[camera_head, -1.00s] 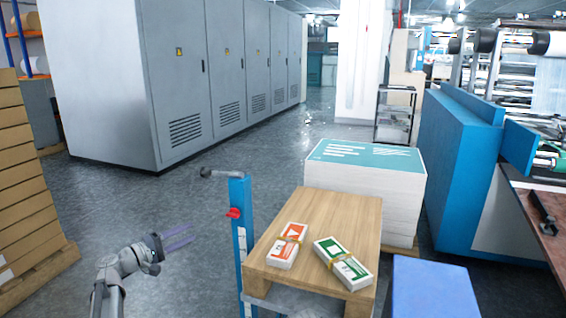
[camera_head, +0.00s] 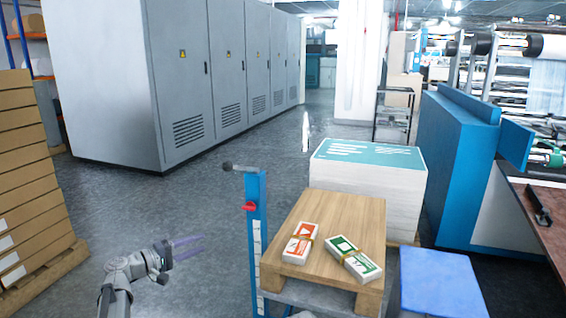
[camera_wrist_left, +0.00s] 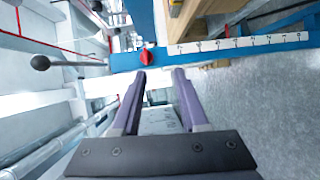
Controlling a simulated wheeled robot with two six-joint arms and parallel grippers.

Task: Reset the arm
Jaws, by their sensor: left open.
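My left arm comes in at the lower left of the head view. Its gripper (camera_head: 188,247) is open and empty, with its purple fingers pointing right. It hangs in free air left of the blue post (camera_head: 256,240). In the left wrist view the two fingers (camera_wrist_left: 158,75) stand apart with nothing held between them. The blue post with a red knob and scale (camera_wrist_left: 225,46) crosses that view beyond the fingertips, apart from them. My right gripper is not in view.
A wooden board (camera_head: 335,215) right of the post carries an orange-marked bundle (camera_head: 300,243) and a green-marked bundle (camera_head: 354,259). A paper stack (camera_head: 370,190) stands behind it. Stacked cartons (camera_head: 30,190) stand at the left. The floor behind my gripper is clear.

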